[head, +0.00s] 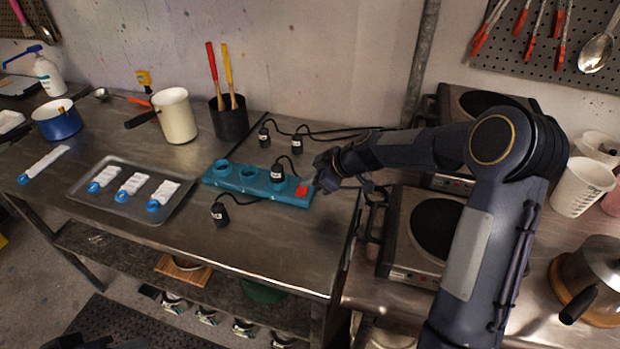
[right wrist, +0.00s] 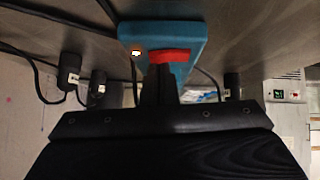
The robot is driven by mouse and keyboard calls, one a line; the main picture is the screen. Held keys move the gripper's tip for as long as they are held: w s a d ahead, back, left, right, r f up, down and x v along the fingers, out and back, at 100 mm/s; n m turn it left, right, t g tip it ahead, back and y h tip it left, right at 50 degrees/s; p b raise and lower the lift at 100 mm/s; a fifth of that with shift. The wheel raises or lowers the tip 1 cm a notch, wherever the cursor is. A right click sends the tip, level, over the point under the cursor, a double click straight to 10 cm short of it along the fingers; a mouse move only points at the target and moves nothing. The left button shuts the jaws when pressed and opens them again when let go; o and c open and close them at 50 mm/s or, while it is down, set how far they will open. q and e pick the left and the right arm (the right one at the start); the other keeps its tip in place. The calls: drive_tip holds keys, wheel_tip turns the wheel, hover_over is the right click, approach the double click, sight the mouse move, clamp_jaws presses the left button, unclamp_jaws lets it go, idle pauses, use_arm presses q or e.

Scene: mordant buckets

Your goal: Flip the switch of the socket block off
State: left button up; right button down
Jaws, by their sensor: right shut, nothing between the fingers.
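The teal socket block (head: 232,182) lies on the steel table, with a black plug (head: 278,173) seated in the socket nearest its right end. Its red switch (head: 302,191) sits at the right end. My right gripper (head: 318,184) is shut and empty, its fingertips close to the switch. In the right wrist view the shut fingers (right wrist: 160,76) overlap the red switch (right wrist: 170,56) on the block (right wrist: 150,30); I cannot tell whether they touch it. A small glowing light (right wrist: 136,52) shows beside the switch. The switch's tilt is unclear.
Loose black plugs lie before the block (head: 220,213) and behind it (head: 264,138), with cables across the table. A grey tray (head: 125,212) with blue-ended white strips lies left. A black pot (head: 229,122) stands behind. A hot plate (head: 405,250) is at right.

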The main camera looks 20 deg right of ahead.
drive_tip(key=shift+w+f+b, duration=0.1)
drive_tip(key=shift+f+b, duration=0.35)
drive_tip(key=shift+r+g, duration=0.15)
drive_tip(key=shift+g, duration=0.15)
drive_tip(key=shift+s+a, duration=0.2)
drive_tip(key=shift+s, duration=0.15)
drive_tip(key=shift+s+a+b, duration=0.25)
drive_tip(key=shift+s+b, duration=0.2)
drive_tip(key=shift+b, duration=0.05)
drive_tip(key=shift+r, duration=0.1)
